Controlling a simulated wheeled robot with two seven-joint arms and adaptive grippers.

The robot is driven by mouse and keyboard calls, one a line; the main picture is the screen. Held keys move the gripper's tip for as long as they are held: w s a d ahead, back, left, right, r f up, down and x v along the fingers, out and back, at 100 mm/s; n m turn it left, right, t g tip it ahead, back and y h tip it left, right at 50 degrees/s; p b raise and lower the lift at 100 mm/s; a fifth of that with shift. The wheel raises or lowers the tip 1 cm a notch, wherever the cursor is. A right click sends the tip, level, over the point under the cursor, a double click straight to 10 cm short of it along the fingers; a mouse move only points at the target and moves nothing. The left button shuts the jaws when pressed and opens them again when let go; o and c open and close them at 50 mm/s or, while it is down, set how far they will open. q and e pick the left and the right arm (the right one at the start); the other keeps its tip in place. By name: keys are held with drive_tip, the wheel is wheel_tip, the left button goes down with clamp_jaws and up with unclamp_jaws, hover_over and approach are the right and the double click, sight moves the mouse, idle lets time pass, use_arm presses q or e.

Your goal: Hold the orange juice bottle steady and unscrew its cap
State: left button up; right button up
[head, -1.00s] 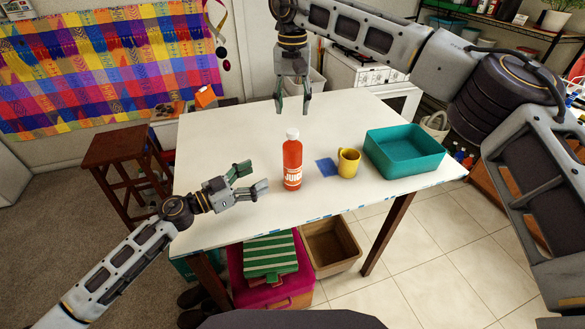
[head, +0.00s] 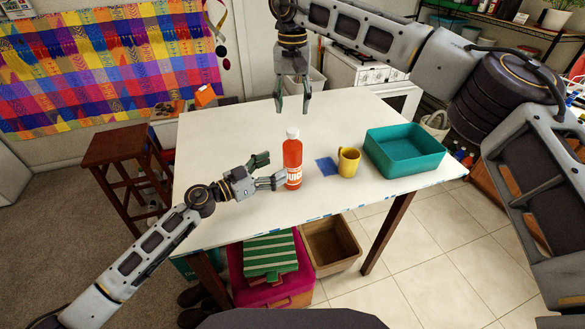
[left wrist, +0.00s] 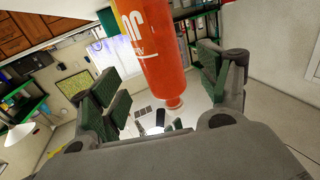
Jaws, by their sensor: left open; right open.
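The orange juice bottle (head: 292,153), orange with a white label and white cap (head: 292,133), stands upright on the white table (head: 235,125). My left gripper (head: 274,170) is open, low at the left side of the bottle, with its fingertips very near it. In the left wrist view the bottle (left wrist: 160,65) appears neck-down between the spread fingers; whether either finger touches it I cannot tell. My right gripper (head: 293,104) is open and empty, pointing down beyond the bottle and above the table.
A yellow mug (head: 348,163) stands right of the bottle, next to a flat blue square (head: 326,167). A teal bin (head: 405,160) sits at the table's right end. The table's left and far parts are clear. A brown stool (head: 115,148) stands at the left.

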sight(285, 162)
use_arm(q)
drive_tip(key=shift+x, duration=3.75)
drive_tip(key=shift+c, duration=0.4)
